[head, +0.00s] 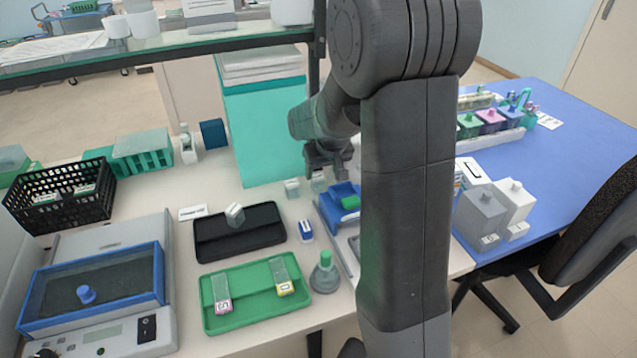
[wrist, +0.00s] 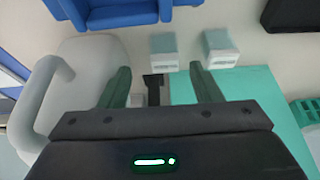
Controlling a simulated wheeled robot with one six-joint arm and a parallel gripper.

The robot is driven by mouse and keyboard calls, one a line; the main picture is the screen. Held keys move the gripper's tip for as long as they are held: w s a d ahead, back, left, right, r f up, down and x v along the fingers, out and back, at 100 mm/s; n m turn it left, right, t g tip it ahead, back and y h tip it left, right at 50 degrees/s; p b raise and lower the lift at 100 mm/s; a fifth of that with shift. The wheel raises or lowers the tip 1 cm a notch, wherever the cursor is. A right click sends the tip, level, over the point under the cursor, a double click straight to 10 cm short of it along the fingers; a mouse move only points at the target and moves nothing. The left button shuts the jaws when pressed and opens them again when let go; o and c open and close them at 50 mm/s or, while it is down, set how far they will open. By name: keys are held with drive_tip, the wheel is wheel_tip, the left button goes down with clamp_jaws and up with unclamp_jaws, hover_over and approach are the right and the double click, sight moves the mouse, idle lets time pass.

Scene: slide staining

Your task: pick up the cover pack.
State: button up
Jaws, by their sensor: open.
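Two small pale boxes with whitish fronts and grey-green tops stand side by side on the bench; they look like cover packs, but I cannot read any label. In the head view the left box (head: 292,187) is clear and the right box (head: 318,182) is just under my gripper (head: 324,163). In the wrist view my gripper (wrist: 160,74) is open and empty, its fingers apart. One box (wrist: 164,52) is just beyond the fingertips, roughly between them; the other box (wrist: 220,50) is beyond the right finger.
A teal panel (head: 265,130) stands behind the boxes. A white handled vessel (wrist: 85,75) is close beside the left finger. A green tray (head: 240,313) with two slides and a flask (head: 325,277) are nearer.

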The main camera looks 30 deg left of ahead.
sight(318, 177)
drive_tip(key=x, duration=0.2)
drive_tip(key=p+x, duration=0.1)
drive_tip(key=x, duration=0.1)
drive_tip(key=shift+s+a, duration=0.15)
drive_tip(key=shift+a, duration=0.25)
drive_tip(key=shift+w+a+f, duration=0.15)
drive_tip(key=shift+w+f, duration=0.05)
drive_tip(key=shift+f, duration=0.4)
drive_tip(key=c, duration=1.1)
